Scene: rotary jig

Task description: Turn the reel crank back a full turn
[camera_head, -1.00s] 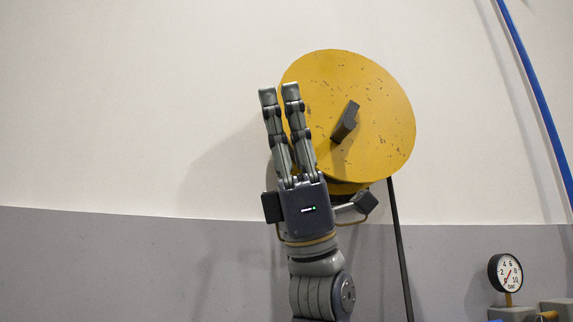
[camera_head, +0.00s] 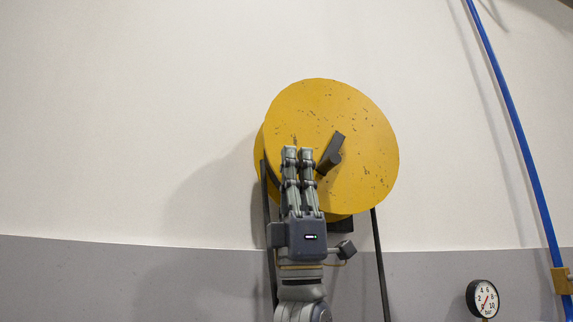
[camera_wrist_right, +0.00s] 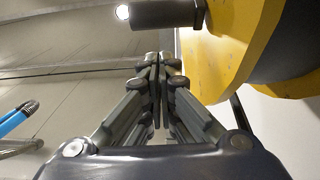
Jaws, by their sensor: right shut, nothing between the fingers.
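The yellow reel (camera_head: 365,165) is a round, speckled disc on the wall. Its dark grey crank (camera_head: 333,150) stands out from the disc near the centre and slants up to the right. My right gripper (camera_head: 298,153) is shut and empty, its fingers pointing up just left of the crank, in front of the disc's left part. In the right wrist view the crank's handle (camera_wrist_right: 165,13) lies across the top, beyond the closed fingertips (camera_wrist_right: 161,60), with a visible gap. The reel's yellow edge (camera_wrist_right: 225,50) is at right there. My left gripper is not in view.
Dark straight struts (camera_head: 380,265) run down below the reel. A pressure gauge (camera_head: 482,298) is at lower right, and a blue pipe (camera_head: 510,105) runs down the right side. The wall left of the reel is clear.

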